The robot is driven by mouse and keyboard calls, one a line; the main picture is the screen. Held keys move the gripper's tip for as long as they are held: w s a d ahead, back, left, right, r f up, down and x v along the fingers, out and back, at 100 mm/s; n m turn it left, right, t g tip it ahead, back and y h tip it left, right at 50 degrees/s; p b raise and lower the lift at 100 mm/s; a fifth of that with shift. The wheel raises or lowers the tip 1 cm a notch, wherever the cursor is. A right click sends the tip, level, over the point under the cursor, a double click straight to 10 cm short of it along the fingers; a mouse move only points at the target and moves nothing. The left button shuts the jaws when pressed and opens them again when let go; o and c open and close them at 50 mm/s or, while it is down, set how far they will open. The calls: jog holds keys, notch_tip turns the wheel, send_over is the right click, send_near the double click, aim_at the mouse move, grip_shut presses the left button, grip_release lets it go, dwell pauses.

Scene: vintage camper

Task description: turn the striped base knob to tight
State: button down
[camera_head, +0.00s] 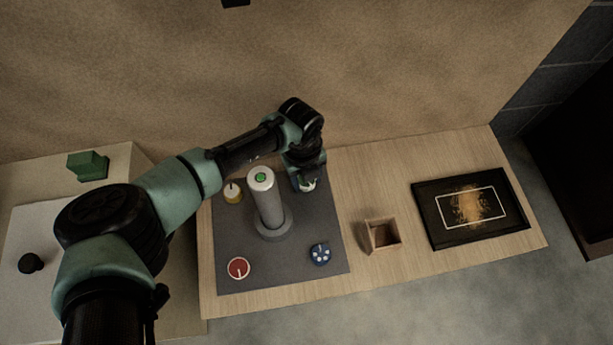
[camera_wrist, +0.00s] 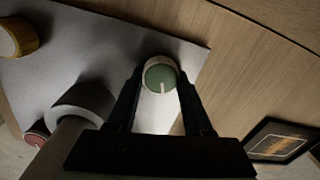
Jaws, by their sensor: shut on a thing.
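A round green-topped knob with a pale side and a white pointer line (camera_wrist: 161,76) sits between the fingertips of my gripper (camera_wrist: 160,84) in the wrist view. My gripper is shut on it. In the head view, my gripper (camera_head: 307,184) is at the back right corner of the grey mat (camera_head: 290,278) and mostly hides this knob. The pointer line points toward the bottom of the wrist view. I cannot make out stripes or a "tight" mark. A grey upright cylinder (camera_head: 268,205) with a green top stands on a round base on the mat.
Other knobs on the mat are a yellow-and-white one (camera_head: 233,193), a red one (camera_head: 238,268) and a blue one with white dots (camera_head: 320,254). An open wooden box (camera_head: 369,238) and a black-framed picture (camera_head: 432,225) lie to the right. The wall is close behind.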

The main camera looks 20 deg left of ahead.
dwell(0.4)
jog(key=shift+c, duration=1.5)
grip_release()
notch_tip(320, 180, up, 13)
jog(key=p, duration=0.7)
jog(key=shift+s+a, duration=0.25)
